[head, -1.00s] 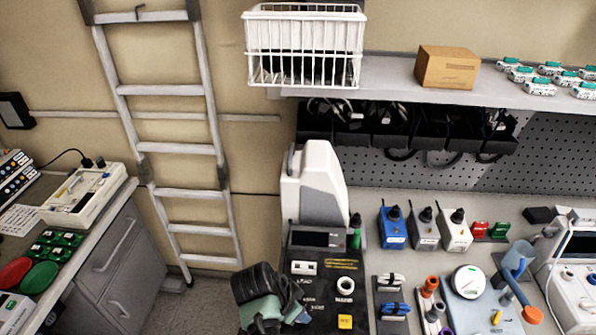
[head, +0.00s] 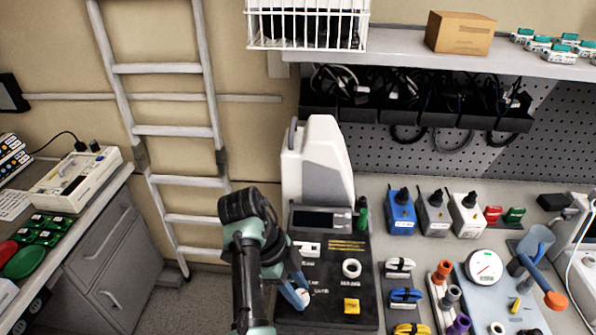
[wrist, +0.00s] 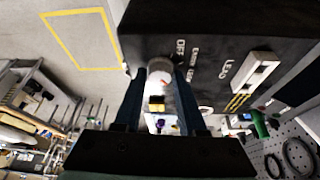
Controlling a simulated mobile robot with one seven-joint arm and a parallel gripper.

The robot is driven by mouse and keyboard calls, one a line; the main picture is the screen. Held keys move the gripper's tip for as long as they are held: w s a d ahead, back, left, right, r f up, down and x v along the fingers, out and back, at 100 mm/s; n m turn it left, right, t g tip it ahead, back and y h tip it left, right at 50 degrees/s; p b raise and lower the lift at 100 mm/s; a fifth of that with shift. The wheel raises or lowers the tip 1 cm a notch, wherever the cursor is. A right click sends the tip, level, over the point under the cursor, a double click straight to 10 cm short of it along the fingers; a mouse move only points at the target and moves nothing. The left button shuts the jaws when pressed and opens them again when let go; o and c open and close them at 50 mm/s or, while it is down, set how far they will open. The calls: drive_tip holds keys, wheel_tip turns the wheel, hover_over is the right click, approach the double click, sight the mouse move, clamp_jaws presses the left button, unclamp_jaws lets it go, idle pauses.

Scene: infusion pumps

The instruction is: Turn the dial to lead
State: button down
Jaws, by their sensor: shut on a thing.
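The white round dial (wrist: 160,72) with a small red mark is on the black panel (wrist: 215,25). In the wrist view it sits between the two blue fingers of my gripper (wrist: 160,84), which is shut on it. In the head view my gripper (head: 301,290) reaches down to the left side of the black panel (head: 335,318), and the dial (head: 305,297) is partly hidden by the fingers.
A white ring (head: 352,268) and a yellow block (head: 352,306) are on the panel's right. A white and grey device (head: 318,165) stands behind it. Coloured clips (head: 405,297) and a gauge (head: 484,267) lie to the right. A ladder (head: 165,131) leans at left.

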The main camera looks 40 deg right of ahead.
drive_tip(key=shift+d+m+g+y+b, duration=0.15)
drive_tip(key=shift+m+y+b, duration=0.25)
drive_tip(key=shift+m, duration=0.4)
drive_tip(key=shift+a+m+g+y+b, duration=0.1)
drive_tip(key=shift+m+g+y+b, duration=0.1)
drive_tip(key=shift+m+b, duration=0.45)
drive_tip(key=shift+m, duration=0.25)
drive_tip(key=shift+c, duration=2.4)
unclamp_jaws()
drive_tip(key=shift+d, duration=0.1)
drive_tip(key=p+v, duration=0.3)
drive_tip(key=v, duration=1)
drive_tip(key=shift+s, duration=0.1)
